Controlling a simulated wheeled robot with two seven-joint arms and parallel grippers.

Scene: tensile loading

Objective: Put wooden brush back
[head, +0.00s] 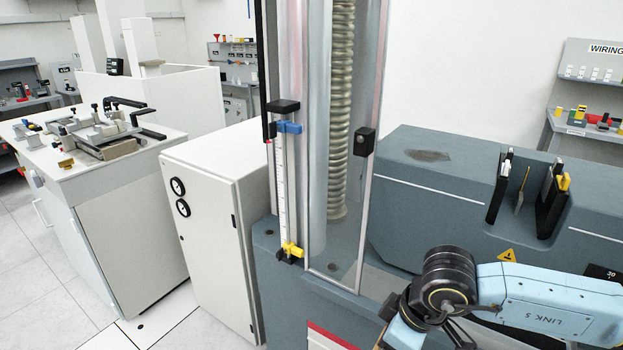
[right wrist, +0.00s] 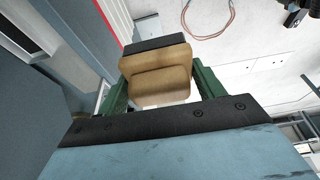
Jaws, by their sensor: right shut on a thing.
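The wooden brush (right wrist: 160,90) shows in the right wrist view as a tan, rounded wooden block with a dark part along its far side. My right gripper (right wrist: 159,76) has its green fingers on both sides of the brush and is shut on it. The brush is held off the floor. In the head view, my right arm comes in at the lower right, but its gripper and the brush are out of view. My left gripper shows in neither view.
A grey testing machine (head: 425,160) with a clear-shielded screw column (head: 342,110) fills the middle and right. A white cabinet (head: 215,215) with gauges stands left of it. A white workbench (head: 110,190) holds a metal fixture. A cable (right wrist: 212,28) lies on the floor.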

